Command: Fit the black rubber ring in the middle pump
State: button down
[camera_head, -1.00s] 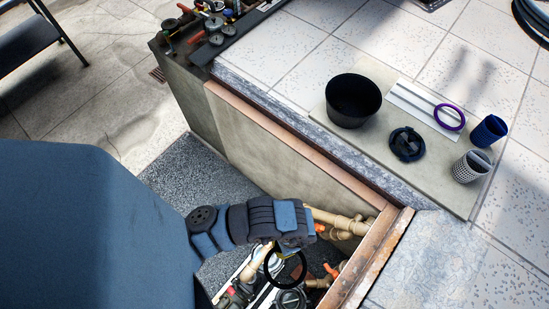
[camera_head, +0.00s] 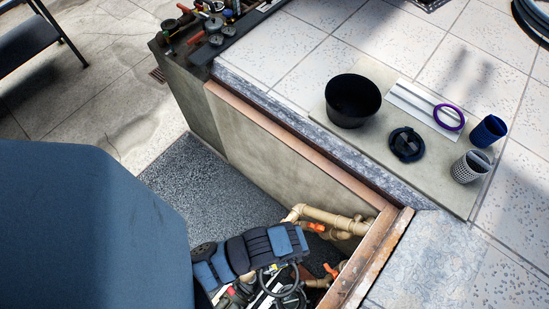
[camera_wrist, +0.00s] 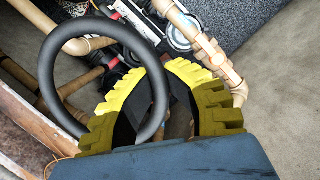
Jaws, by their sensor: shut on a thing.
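My gripper (camera_wrist: 160,78) is shut on the black rubber ring (camera_wrist: 45,75). In the wrist view, its yellow ridged fingers grip the ring's right side, and the rest of the ring stands out to the left, apart from the pumps below. In the head view, my wrist hides the fingers and much of the ring over the pit. Pumps lie down in the pit; a round pale-rimmed pump top (camera_wrist: 178,36) shows at the top of the wrist view. Another dark pump part (camera_wrist: 120,48) shows through the ring. I cannot tell which pump is the middle one.
Beige pipes (camera_head: 335,217) with orange valve handles (camera_head: 313,227) run along the pit's right side, near my wrist. A rusty frame (camera_head: 372,258) edges the pit. On the tiled deck stand a black bucket (camera_head: 352,100), dark lid (camera_head: 406,145), purple ring (camera_head: 449,117) and two baskets.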

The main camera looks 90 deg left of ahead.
jog(key=w+d+f+b, duration=0.2)
jog(key=f+b, duration=1.3)
jog(key=f, duration=0.8)
jog(key=w+d+f+b, duration=0.3)
jog(key=d+f+b, duration=0.2)
jog(key=f+b, duration=1.1)
jog(key=w+d+f+b, duration=0.3)
jog(key=f+b, duration=1.3)
jog(key=f, duration=1.5)
jog(key=shift+w+d+f, duration=0.2)
jog(key=shift+f, duration=0.2)
jog(key=shift+r+p, duration=0.4)
jog(key=shift+p, duration=0.05)
jog(key=shift+a, duration=0.1)
jog(key=shift+f, duration=0.65)
